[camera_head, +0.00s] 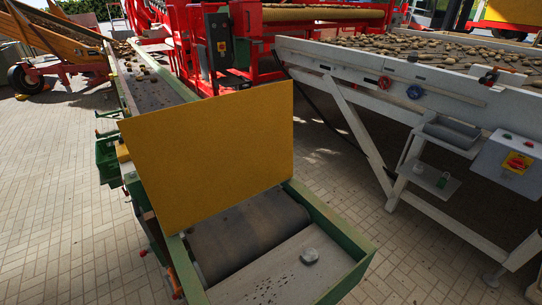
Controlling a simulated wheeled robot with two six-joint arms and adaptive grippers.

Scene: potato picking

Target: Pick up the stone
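A small grey stone (310,255) lies on the flat grey surface at the near end of the green-framed conveyor (329,224). It is right of the middle, close to the green side wall, with bare surface around it. Small dark bits of dirt lie to its left. Neither of my grippers shows in the head view, so nothing is seen touching the stone.
A yellow panel (212,150) stands upright across the conveyor behind the dark belt roller (250,232). A white-framed sorting table (345,68) with many potatoes stands at the right, with a control box (508,163). The paved floor (60,200) is clear at the left.

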